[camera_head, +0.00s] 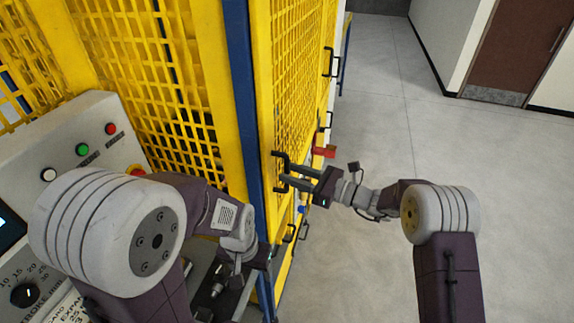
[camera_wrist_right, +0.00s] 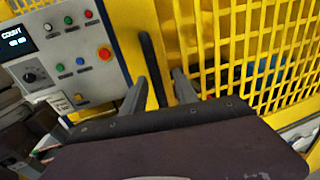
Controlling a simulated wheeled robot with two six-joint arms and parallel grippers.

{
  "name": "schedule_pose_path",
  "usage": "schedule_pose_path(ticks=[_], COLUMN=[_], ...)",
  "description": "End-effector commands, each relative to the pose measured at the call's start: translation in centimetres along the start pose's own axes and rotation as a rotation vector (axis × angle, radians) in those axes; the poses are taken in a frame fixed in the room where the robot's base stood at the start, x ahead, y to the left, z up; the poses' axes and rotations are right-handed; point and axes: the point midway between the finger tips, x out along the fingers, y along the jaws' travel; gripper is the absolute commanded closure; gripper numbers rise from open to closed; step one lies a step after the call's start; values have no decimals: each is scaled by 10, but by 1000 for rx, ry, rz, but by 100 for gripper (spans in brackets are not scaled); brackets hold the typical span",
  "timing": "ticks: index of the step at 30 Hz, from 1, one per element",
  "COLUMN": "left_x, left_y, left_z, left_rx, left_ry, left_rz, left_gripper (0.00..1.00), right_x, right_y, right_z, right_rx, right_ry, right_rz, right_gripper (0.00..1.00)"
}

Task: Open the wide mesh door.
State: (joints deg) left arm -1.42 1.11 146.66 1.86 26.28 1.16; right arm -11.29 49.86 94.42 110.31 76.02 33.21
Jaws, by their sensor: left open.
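The yellow mesh door (camera_head: 296,75) runs along the side of the machine, right of a blue corner post. It looks closed, in line with the panels beyond it. A black bar handle (camera_head: 275,157) is near its near edge. My right gripper (camera_head: 285,181) reaches this handle from the right. In the right wrist view its fingers (camera_wrist_right: 160,88) are apart, with the handle bar (camera_wrist_right: 152,62) upright between them; contact is not clear. My left gripper (camera_head: 266,257) is low beside the blue post, open, its fingers mostly hidden.
A control panel (camera_head: 84,120) with buttons and a dial stands at the left, behind my left arm. More black handles, including one farther along (camera_head: 331,63), stick out from the yellow side. Grey floor (camera_head: 430,130) is clear at the right, with a brown door (camera_head: 515,45) beyond.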

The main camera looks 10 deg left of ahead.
Motion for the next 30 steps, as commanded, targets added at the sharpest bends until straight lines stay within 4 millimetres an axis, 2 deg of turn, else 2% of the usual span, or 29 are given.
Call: schedule_pose_path(ticks=[1, 5, 13, 17, 30], left_x=[-8, -11, -10, -10, -10], left_y=[0, 0, 0, 0, 0], left_z=[-1, -1, -1, -1, -1], left_rx=[0, 0, 0, 0, 0], left_ry=[0, 0, 0, 0, 0], left_rz=[0, 0, 0, 0, 0], left_gripper=[34, 34, 34, 34, 34], right_x=[8, 19, 21, 21, 21], right_y=[0, 0, 0, 0, 0], right_z=[3, 1, 0, 0, 1], right_rx=[1, 0, 0, 0, -1], right_ry=[0, 0, 0, 0, -2], right_rz=[2, 1, -1, -1, -1], right_gripper=[64, 64, 64, 100, 100])
